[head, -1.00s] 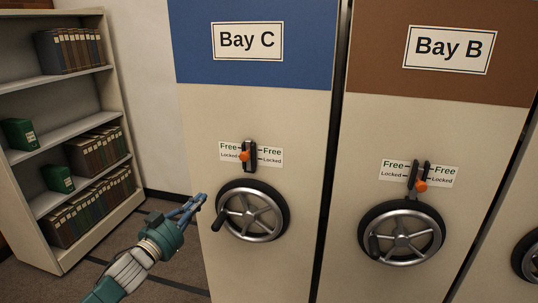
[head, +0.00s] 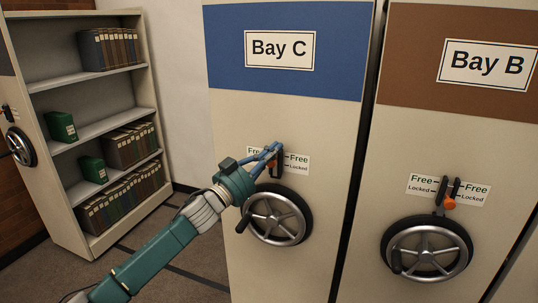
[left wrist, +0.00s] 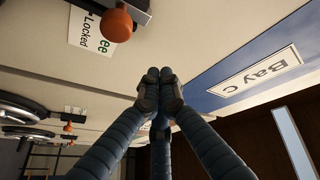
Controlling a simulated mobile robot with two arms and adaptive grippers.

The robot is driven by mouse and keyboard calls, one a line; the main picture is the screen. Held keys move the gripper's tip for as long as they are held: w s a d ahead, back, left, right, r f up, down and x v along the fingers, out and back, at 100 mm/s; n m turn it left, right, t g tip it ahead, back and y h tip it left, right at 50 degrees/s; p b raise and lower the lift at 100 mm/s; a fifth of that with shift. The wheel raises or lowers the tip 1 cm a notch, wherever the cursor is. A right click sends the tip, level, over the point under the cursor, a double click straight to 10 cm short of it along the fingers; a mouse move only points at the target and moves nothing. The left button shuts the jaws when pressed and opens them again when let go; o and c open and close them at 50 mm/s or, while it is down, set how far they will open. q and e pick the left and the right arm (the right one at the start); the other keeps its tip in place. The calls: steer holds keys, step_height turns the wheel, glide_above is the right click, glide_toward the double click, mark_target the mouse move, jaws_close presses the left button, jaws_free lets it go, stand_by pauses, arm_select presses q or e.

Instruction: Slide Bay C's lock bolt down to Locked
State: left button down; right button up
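Bay C's lock bolt has an orange knob on a dark upright slide (head: 277,164) above the bay's handwheel, between Free and Locked labels (head: 296,163). In the head view my fingers mostly hide the knob. In the left wrist view the knob (left wrist: 115,25) shows at upper left, nearer the Free lettering than the Locked lettering (left wrist: 88,38). My left gripper (head: 270,151) is in front of the slide's upper part. In the left wrist view its fingertips (left wrist: 158,78) are together with nothing seen between them, apart from the knob in the picture. My right gripper is not in view.
Bay C's handwheel (head: 277,216) is just below my left gripper. Bay B (head: 444,150) stands to the right, its orange knob (head: 449,203) low by Locked. A shelf unit (head: 108,127) with boxes and books stands at the left. Floor between is clear.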

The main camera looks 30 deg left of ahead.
mark_target(273, 165)
arm_select(q)
steer(key=f, duration=0.1)
steer(key=a+f, duration=0.1)
steer(key=f, duration=0.1)
steer(key=shift+w+a+f+p, duration=0.15)
steer(key=shift+a+f+p, duration=0.15)
steer(key=shift+a, duration=0.1)
step_height(273, 165, down, 4)
steer(key=shift+r+b, duration=0.15)
steer(key=shift+b, duration=1.1)
steer(key=shift+r, duration=0.1)
